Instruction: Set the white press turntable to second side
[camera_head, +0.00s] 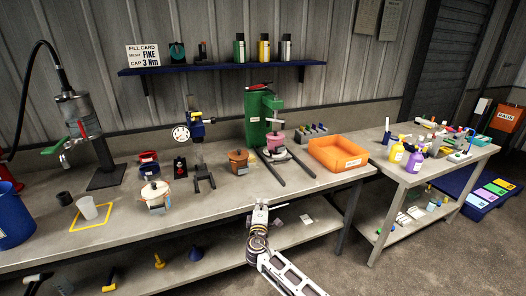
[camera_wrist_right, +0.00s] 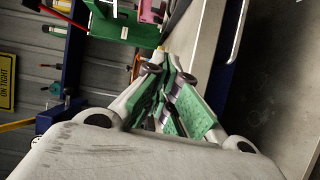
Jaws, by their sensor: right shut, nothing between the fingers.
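A green press (camera_head: 257,118) stands at the middle back of the long bench, with a pink pot (camera_head: 275,138) under its head and dark legs reaching forward. To its left is a stand with a blue head and a white handwheel (camera_head: 181,133). My right gripper (camera_head: 263,205) is shut and empty at the bench's front edge, apart from both machines. In the right wrist view its fingers (camera_wrist_right: 172,100) are together, with the green press (camera_wrist_right: 108,22) beyond. My left gripper is not in view.
An orange tray (camera_head: 339,154) sits at the bench's right end. A brown pot (camera_head: 238,161) and a pale lidded pot (camera_head: 155,193) stand left of the green press. A blue shelf (camera_head: 215,69) with bottles hangs above. The bench front near my gripper is clear.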

